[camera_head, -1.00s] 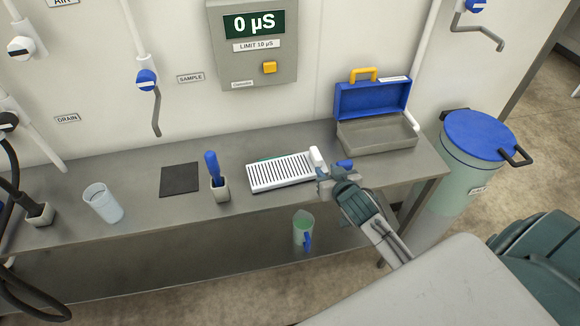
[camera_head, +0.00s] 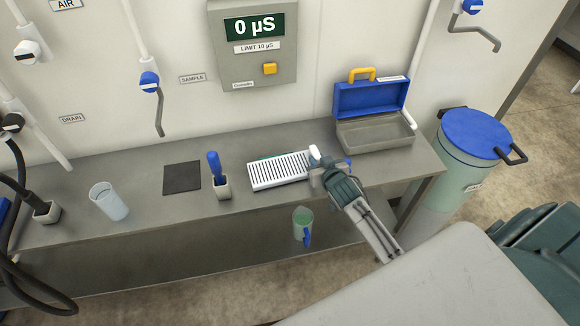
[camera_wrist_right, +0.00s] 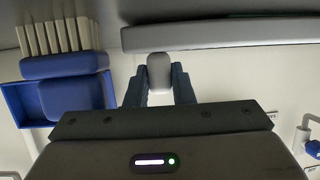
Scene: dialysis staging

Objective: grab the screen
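The screen (camera_head: 281,170) is a white slatted panel lying flat on the steel bench, with a white knob or grip (camera_head: 315,154) at its right end. My right gripper (camera_head: 326,172) is at that right end, low over the bench, beside the knob. In the right wrist view, its two dark blue fingers (camera_wrist_right: 159,80) stand close on both sides of a grey rounded block (camera_wrist_right: 159,70). Whether they press on it is unclear. The head view of the fingertips is blurred. My left gripper is out of view.
A blue-lidded open case (camera_head: 375,130) stands behind on the right. A holder with a blue handle (camera_head: 221,188), a dark mat (camera_head: 182,178) and a clear cup (camera_head: 108,201) are to the left. A green jug (camera_head: 302,224) is below the bench's front edge. A blue-lidded bin (camera_head: 475,145) stands right.

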